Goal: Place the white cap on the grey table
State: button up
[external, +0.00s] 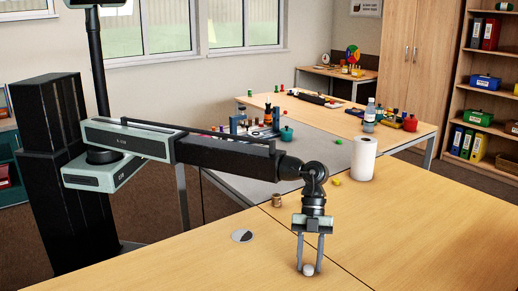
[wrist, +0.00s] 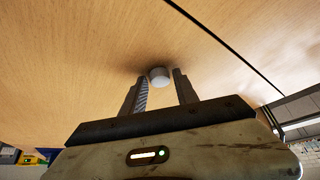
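The white cap (external: 308,270) is small and rounded, on the wooden table (external: 215,272) near the front edge of the external view. My gripper (external: 309,266) points down, with its two fingers on either side of the cap. In the wrist view, the cap (wrist: 159,77) lies between the fingertips (wrist: 160,80), with a narrow gap visible beside it, so the gripper looks open around it. The grey table (external: 240,181) stands farther back, partly hidden behind my arm.
A white paper roll (external: 363,158) stands right of the grey table. A small brown cup (external: 277,200) and a black-and-white disc (external: 242,236) are on the wood to the left. Coloured items, including a green pot (external: 286,134), crowd the grey table's far side.

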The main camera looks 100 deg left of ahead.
aim_at(309, 265)
grip_shut()
jog(key=shift+r+p, duration=0.55)
notch_tip(309, 265, up, 3)
jog(key=p, duration=0.3)
jog(key=shift+r, duration=0.1)
jog(key=s+a, duration=0.2)
jog(key=s, duration=0.3)
jog(key=s+a, duration=0.2)
jog(key=s, duration=0.3)
jog(key=s+a+p, duration=0.1)
jog(key=s+a, duration=0.1)
jog(key=s, duration=0.3)
jog(key=shift+r, duration=0.4)
notch_tip(309, 265, up, 8)
jog(key=p, duration=0.8)
